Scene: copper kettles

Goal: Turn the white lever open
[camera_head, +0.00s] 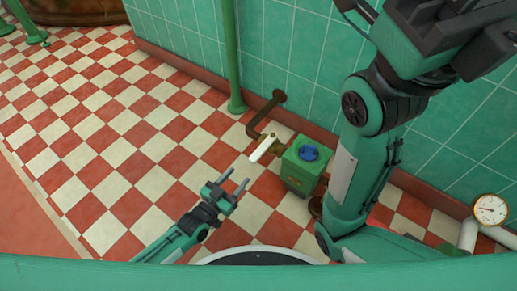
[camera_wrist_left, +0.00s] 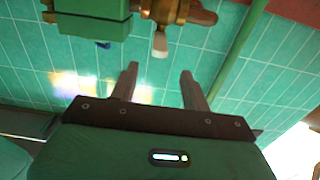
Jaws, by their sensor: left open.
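The white lever (camera_head: 262,148) sticks out from a brass valve (camera_head: 275,145) on a pipe low by the tiled wall, pointing down-left in the head view. In the left wrist view the lever (camera_wrist_left: 160,44) shows below the brass valve body (camera_wrist_left: 186,12). My left gripper (camera_head: 236,179) is open and empty, short of the lever and lower left of it. In the left wrist view its fingers (camera_wrist_left: 159,75) stand apart, with the lever beyond the gap and roughly in line with it. My right arm fills the right of the head view; its gripper's jaws cannot be made out.
A green box (camera_head: 300,176) with a blue knob (camera_head: 309,153) stands just right of the valve. A brown pipe (camera_head: 262,117) joins the valve to the wall. A green post (camera_head: 231,60) rises behind. A round gauge (camera_head: 490,209) is at far right. The checkered floor at left is clear.

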